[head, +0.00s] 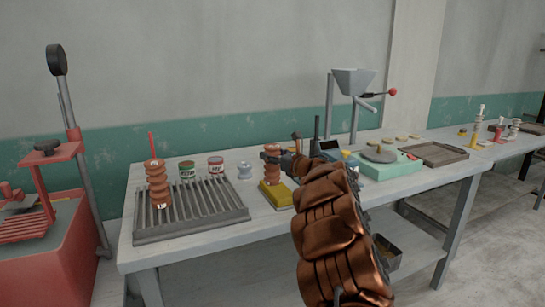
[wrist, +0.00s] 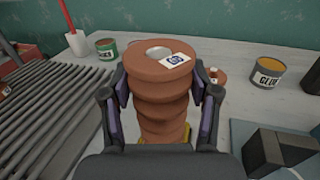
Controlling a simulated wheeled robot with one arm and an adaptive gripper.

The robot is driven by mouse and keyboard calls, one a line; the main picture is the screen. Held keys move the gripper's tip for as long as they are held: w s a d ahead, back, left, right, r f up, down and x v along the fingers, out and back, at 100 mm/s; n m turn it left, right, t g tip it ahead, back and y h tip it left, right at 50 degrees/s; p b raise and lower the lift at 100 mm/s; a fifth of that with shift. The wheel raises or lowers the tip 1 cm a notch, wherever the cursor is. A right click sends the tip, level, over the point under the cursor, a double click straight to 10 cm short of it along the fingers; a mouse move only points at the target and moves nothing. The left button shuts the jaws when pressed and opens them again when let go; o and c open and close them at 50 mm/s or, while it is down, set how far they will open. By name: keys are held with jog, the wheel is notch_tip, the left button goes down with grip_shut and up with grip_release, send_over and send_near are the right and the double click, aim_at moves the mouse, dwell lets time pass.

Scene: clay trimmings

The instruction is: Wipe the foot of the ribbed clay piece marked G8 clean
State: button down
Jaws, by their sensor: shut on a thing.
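My gripper (head: 272,157) is shut around a ribbed, orange-brown clay piece (head: 273,176). The piece stands upright over a yellow sponge pad (head: 276,195) on the table. In the wrist view, the clay piece (wrist: 158,95) sits between both fingers. Its top has a pale round hole and a white tag whose dark marking I cannot read surely. Its foot is hidden in the wrist view, where only a bit of yellow shows below. It looks down at the pad, but I cannot tell how firmly it touches.
A similar ribbed piece (head: 157,188) with a small tag low down stands on the slatted grey rack (head: 190,232) at left. A green scale (head: 390,165) and hopper (head: 353,82) are at right.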

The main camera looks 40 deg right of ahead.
jog(key=shift+s+f, duration=0.1)
jog(key=shift+f, duration=0.1)
jog(key=s+a+b, duration=0.2)
jog(key=s+b, duration=0.3)
jog(key=s, duration=0.2)
jog(key=shift+a+b, duration=0.25)
jog(key=shift+b, duration=0.05)
dwell(0.8)
jog(key=w+d, duration=0.2)
jog(key=w, duration=0.5)
jog(key=shift+d, duration=0.2)
dwell(1.0)
